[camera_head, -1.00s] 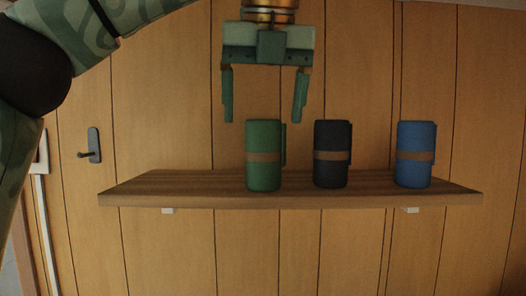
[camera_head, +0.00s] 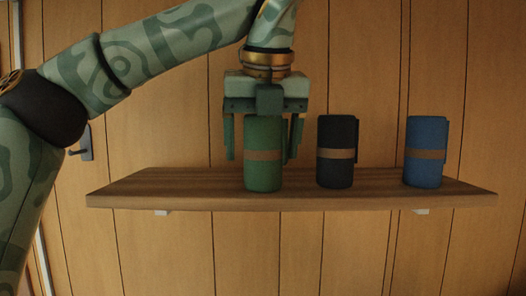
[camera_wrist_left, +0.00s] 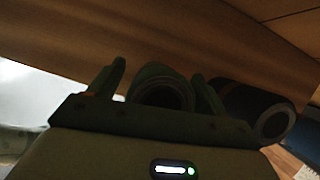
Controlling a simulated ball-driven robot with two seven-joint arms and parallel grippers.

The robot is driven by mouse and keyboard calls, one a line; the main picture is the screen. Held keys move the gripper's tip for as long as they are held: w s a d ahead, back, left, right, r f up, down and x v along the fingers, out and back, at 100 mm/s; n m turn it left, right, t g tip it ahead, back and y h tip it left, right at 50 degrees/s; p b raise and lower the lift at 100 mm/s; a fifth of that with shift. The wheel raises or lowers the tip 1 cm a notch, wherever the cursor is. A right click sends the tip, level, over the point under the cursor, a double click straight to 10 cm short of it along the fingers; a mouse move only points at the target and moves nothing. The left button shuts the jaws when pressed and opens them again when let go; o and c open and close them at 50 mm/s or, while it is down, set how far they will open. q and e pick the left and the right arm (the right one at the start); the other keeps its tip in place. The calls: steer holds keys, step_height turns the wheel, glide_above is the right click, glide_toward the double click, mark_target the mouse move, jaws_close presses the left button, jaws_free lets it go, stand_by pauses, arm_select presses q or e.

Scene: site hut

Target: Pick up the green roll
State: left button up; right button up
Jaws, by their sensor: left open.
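The green roll (camera_head: 263,170) stands upright on the wooden shelf (camera_head: 150,190), with a tan band around its middle. My left gripper (camera_head: 262,156) points down over it, open, with one finger on each side of the roll. The roll hides part of the fingers, so I cannot tell whether they touch it. In the left wrist view the green roll (camera_wrist_left: 163,88) shows its hollow end between the two fingers of the left gripper (camera_wrist_left: 162,85). My right gripper is in neither view.
A black roll (camera_head: 336,170) stands just right of the green one, and also shows in the left wrist view (camera_wrist_left: 262,115). A blue roll (camera_head: 425,170) stands farther right. A door handle (camera_head: 85,143) is on the panelled wall at left.

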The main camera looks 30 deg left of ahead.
arm_select(q)
steer(key=shift+s+d+r, duration=0.1)
steer(key=shift+s+d, duration=0.05)
steer(key=shift+s, duration=0.05)
steer(key=c, duration=0.9)
steer(key=shift+c, duration=1.1)
steer(key=shift+w, duration=0.15)
steer(key=shift+r, duration=0.1)
